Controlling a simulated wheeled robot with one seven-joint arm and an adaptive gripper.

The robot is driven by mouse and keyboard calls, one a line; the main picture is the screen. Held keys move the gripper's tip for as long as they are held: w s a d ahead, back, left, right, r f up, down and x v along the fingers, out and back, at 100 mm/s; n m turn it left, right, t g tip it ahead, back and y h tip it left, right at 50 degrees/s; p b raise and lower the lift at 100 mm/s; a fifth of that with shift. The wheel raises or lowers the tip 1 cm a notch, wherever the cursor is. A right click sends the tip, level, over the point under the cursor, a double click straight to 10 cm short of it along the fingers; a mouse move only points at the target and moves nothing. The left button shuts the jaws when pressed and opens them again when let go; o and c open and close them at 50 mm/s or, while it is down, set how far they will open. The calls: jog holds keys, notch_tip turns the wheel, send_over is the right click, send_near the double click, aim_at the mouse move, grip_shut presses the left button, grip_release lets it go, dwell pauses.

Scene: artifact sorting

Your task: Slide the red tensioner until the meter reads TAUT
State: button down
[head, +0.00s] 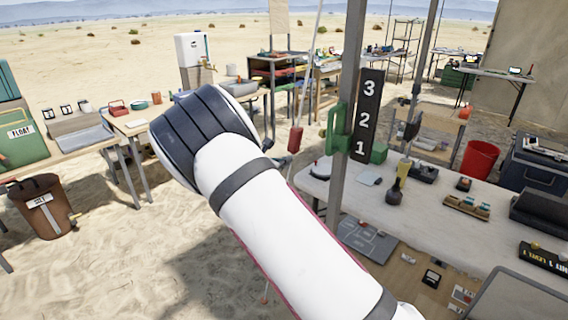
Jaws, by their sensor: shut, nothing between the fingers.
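The red tensioner (295,140) hangs on a thin, nearly upright cord, left of a grey metal post. My white arm crosses the middle of the view and hides most of my gripper (284,160). Only a small dark part of the gripper shows, just below and left of the tensioner. It looks shut and empty; I cannot tell whether it touches the tensioner or cord. No meter reading TAUT can be made out.
A black board (367,115) numbered 3, 2, 1 and a green bracket (338,128) are at the post (346,90). A cluttered table (440,212) stands at right, near a red bucket (481,160). A brown bin (43,207) stands on open sand at left.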

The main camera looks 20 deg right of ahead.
jog(key=s+a+b, duration=0.2)
jog(key=s+a, duration=0.3)
jog(key=a, duration=0.3)
jog(key=s+d+r+m+g+y, duration=0.2)
jog(key=s+d+r+m, duration=0.2)
jog(key=s, duration=0.3)
jog(key=s+d+r+m+g+y, duration=0.1)
jog(key=s+d+r+m+g, duration=0.15)
jog(key=s+d+m, duration=0.35)
jog(key=s+d+r+m+g+y, duration=0.2)
jog(key=s+r+m, duration=0.15)
jog(key=s, duration=0.45)
jog(key=s+a+r+m+y, duration=0.1)
jog(key=s+m+y, duration=0.1)
jog(key=s, duration=0.6)
jog(key=s+a+r+m+t+y, duration=0.1)
jog(key=s+m, duration=0.3)
jog(key=s, duration=0.4)
jog(key=s+a+r+m+t+y+p, duration=0.1)
jog(key=s+a+r+m+y, duration=0.1)
jog(key=s, duration=0.7)
jog(key=shift+a+r+m+y, duration=0.25)
jog(key=shift+m+y, duration=0.35)
jog(key=shift+m, duration=0.35)
